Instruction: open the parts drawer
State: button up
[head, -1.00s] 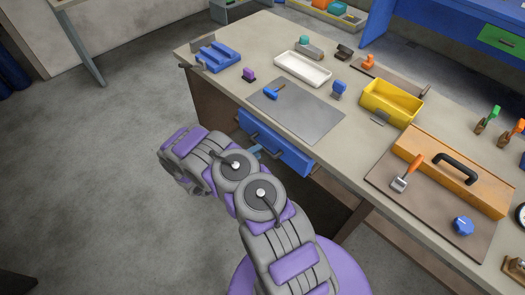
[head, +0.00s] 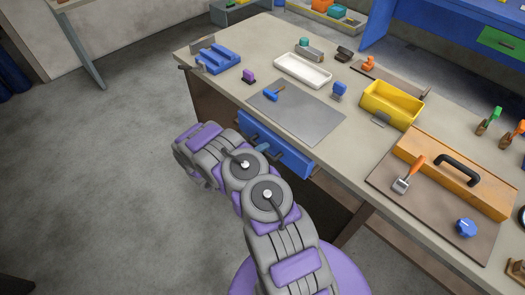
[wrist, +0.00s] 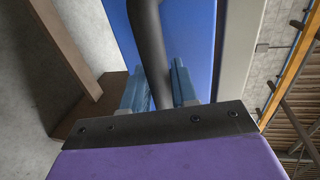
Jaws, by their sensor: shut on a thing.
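The blue parts drawer (head: 290,156) is under the front edge of the workbench in the head view. It looks closed, its front near the bench's side. Its dark bar handle (wrist: 147,35) runs down the wrist view against the blue drawer front (wrist: 190,30). My gripper (wrist: 157,85) has its two blue-grey fingers on either side of the handle and is shut on it. In the head view my gripper (head: 263,147) is at the drawer front, partly hidden by my arm.
The workbench top (head: 225,95) holds a grey mat (head: 310,115), a white tray (head: 303,72), a yellow bin (head: 390,105) and an orange toolbox (head: 455,170). Open grey floor (head: 90,180) lies in front of the bench to the left.

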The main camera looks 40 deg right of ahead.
jog(key=shift+f, duration=0.1)
grip_shut()
jog(key=shift+a, duration=0.15)
jog(key=f+p+v, duration=0.2)
jog(key=v, duration=0.8)
jog(key=f+p+v, duration=0.2)
jog(key=p+v, duration=0.1)
jog(key=v, duration=0.7)
jog(key=shift+s+a+f, duration=0.15)
jog(key=shift+s+a, duration=0.15)
jog(key=shift+a, duration=0.35)
jog(key=o, duration=0.6)
grip_release()
jog(key=shift+w, duration=0.1)
jog(key=p+v, duration=0.3)
jog(key=v, duration=1.4)
jog(key=shift+a, duration=0.2)
